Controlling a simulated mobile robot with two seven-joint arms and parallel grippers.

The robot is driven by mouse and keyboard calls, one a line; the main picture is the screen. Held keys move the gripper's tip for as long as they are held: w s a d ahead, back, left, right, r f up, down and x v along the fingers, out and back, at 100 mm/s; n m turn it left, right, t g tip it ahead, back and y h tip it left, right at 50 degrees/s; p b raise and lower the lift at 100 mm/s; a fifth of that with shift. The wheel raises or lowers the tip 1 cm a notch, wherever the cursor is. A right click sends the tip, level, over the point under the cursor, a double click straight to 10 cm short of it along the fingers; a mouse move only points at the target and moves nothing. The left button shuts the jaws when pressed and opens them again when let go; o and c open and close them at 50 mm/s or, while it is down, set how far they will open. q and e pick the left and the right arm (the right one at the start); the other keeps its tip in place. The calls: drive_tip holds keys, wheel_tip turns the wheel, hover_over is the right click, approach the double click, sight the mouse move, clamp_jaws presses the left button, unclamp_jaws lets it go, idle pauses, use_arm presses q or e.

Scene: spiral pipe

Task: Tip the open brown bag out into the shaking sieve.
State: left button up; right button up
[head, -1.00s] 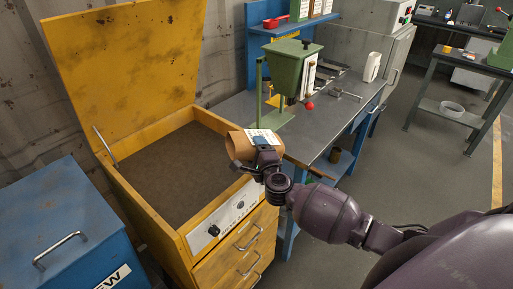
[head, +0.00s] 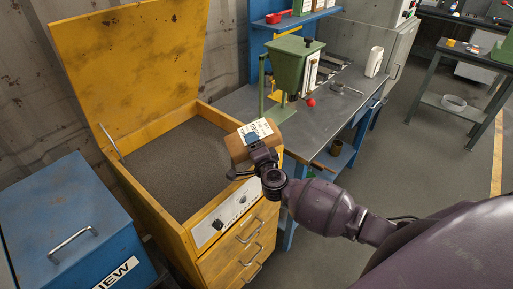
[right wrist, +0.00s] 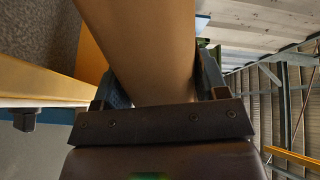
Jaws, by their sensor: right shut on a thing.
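The brown bag (head: 238,149) with a white label is held in my right gripper (head: 256,157), over the right rim of the yellow sieve cabinet. In the right wrist view the bag (right wrist: 148,45) fills the space between the two fingers (right wrist: 160,95). The bag lies tilted, its left end toward the sieve; its mouth cannot be made out. The shaking sieve (head: 170,165) is a wide, dark, grainy bed inside the yellow cabinet, its lid (head: 130,60) standing open. No stream from the bag is visible. My left gripper is not in view.
A blue box with a handle (head: 70,230) stands left of the cabinet. A grey workbench (head: 330,105) with a green hopper (head: 293,65) is behind and right. A control panel (head: 220,222) and drawers are on the cabinet's front. Open floor lies to the right.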

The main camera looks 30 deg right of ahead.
drive_tip(key=shift+w+a+r+n, duration=0.15)
drive_tip(key=shift+a+r+n, duration=0.35)
drive_tip(key=shift+r+n, duration=0.45)
drive_tip(key=shift+w+a+r+n, duration=0.15)
drive_tip(key=shift+a+n, duration=0.2)
drive_tip(key=shift+n, duration=0.4)
drive_tip(key=shift+s+a+r+n, duration=0.15)
drive_tip(key=shift+a+n, duration=0.2)
drive_tip(key=shift+n, duration=0.35)
drive_tip(key=shift+w, duration=0.1)
drive_tip(key=f+m+b, duration=0.1)
drive_tip(key=d+f+m, duration=0.1)
drive_tip(key=m, duration=0.1)
drive_tip(key=shift+s+d+b, duration=0.25)
drive_tip(key=shift+d+b, duration=0.05)
drive_tip(key=shift+b, duration=0.05)
drive_tip(key=d+f+m+b, duration=0.1)
drive_tip(key=m, duration=0.1)
drive_tip(key=shift+d+f+m, duration=0.1)
drive_tip(key=shift+m, duration=0.3)
drive_tip(key=m, duration=0.3)
drive_tip(key=d+m, duration=0.1)
drive_tip(key=m, duration=0.2)
drive_tip(key=shift+s+r, duration=0.15)
drive_tip(key=shift+r, duration=0.05)
